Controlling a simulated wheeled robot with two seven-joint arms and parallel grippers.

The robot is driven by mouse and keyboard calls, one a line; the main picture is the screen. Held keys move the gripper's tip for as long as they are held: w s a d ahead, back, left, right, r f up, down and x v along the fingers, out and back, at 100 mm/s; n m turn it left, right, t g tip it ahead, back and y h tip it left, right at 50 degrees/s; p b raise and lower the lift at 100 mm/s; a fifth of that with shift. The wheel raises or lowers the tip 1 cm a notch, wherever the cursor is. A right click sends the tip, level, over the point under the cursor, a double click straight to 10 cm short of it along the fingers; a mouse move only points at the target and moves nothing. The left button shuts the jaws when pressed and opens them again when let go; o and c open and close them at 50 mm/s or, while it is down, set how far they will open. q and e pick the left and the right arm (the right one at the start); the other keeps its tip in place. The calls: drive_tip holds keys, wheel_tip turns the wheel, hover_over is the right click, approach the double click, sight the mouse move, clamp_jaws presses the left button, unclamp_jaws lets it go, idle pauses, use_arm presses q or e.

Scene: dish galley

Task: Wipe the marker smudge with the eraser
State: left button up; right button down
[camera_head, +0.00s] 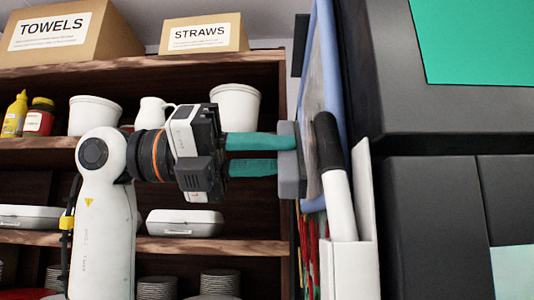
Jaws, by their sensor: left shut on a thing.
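My left gripper (285,155) comes in from the left with its teal fingers shut on the grey eraser (291,160). The eraser is upright, at the face of a blue-framed board (313,75) seen nearly edge-on. It looks to be at or against the board, but I cannot tell whether it touches. The board's face is greyish and strongly foreshortened, so I cannot make out the marker smudge clearly. My right gripper is not in view.
A white holder (350,265) with a black-topped white marker (335,175) stands right of the eraser, close by. A large dark cabinet (440,210) fills the right side. Wooden shelves (260,245) with pots, boxes and plates stand behind my arm.

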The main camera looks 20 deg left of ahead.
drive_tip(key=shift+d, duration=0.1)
use_arm(q)
drive_tip(key=shift+d, duration=0.15)
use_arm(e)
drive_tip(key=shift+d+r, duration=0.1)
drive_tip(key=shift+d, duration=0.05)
use_arm(q)
drive_tip(key=shift+w+d, duration=0.15)
drive_tip(key=shift+d, duration=0.15)
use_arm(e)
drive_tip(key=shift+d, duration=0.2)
use_arm(q)
drive_tip(key=shift+w+d, duration=0.1)
drive_tip(key=shift+d, duration=0.25)
